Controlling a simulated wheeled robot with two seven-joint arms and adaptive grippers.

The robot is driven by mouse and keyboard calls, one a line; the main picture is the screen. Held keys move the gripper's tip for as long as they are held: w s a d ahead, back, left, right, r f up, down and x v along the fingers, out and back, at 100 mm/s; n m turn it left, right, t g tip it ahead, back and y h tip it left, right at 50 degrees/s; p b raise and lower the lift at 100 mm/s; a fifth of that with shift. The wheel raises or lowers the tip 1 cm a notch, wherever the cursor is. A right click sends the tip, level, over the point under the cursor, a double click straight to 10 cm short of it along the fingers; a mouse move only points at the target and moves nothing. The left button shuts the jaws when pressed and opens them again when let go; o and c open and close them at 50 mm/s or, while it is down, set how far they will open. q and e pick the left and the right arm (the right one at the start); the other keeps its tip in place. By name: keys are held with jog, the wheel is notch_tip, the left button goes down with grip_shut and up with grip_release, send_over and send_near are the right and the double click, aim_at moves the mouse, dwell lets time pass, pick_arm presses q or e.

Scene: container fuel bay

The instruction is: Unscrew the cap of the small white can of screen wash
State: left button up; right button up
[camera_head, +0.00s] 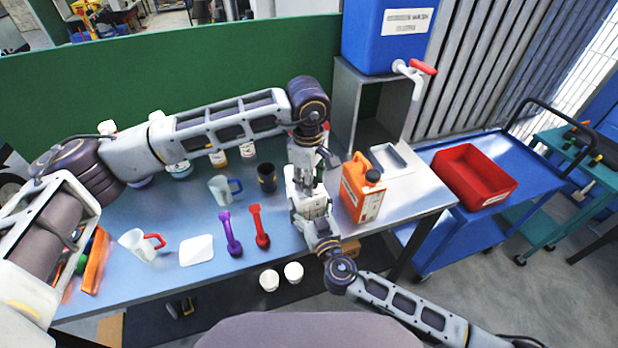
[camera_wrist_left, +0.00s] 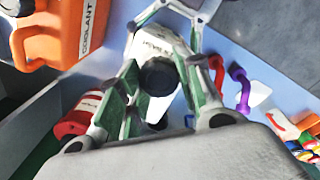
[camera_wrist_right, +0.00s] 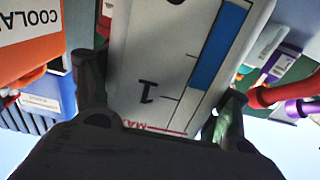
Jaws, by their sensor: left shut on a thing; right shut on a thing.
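The small white can (camera_head: 313,205) is at the table's front edge in the head view, largely covered by my grippers. My left gripper (camera_head: 303,168) comes down on it from above. In the left wrist view its green-padded fingers are either side of the can's dark round cap (camera_wrist_left: 157,77) and shut on it. My right gripper (camera_head: 317,222) comes from the front and is shut on the can's body. In the right wrist view the can's white side (camera_wrist_right: 160,60), with a blue stripe and a scale, fills the space between the fingers. The cap's thread is hidden.
An orange coolant canister (camera_head: 362,192) stands close right of the can. A purple spout (camera_head: 229,235), a red spout (camera_head: 259,228) and a dark mug (camera_head: 267,178) stand to the left. A blue water container (camera_head: 385,35) is behind. A red tray (camera_head: 474,177) is on the blue trolley.

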pick_arm(q)
jog(key=n, duration=0.3)
jog(key=shift+s+a+f, duration=0.1)
jog(key=shift+a+f, duration=0.05)
jog(key=shift+a, duration=0.1)
jog(key=shift+w+a, duration=0.1)
jog(key=shift+w, duration=0.1)
dwell(0.8)
jog(key=o, duration=1.1)
jog(key=shift+w, duration=0.1)
jog(key=shift+r, duration=2.4)
jog(key=shift+s+d, duration=0.25)
jog(key=shift+s, duration=0.05)
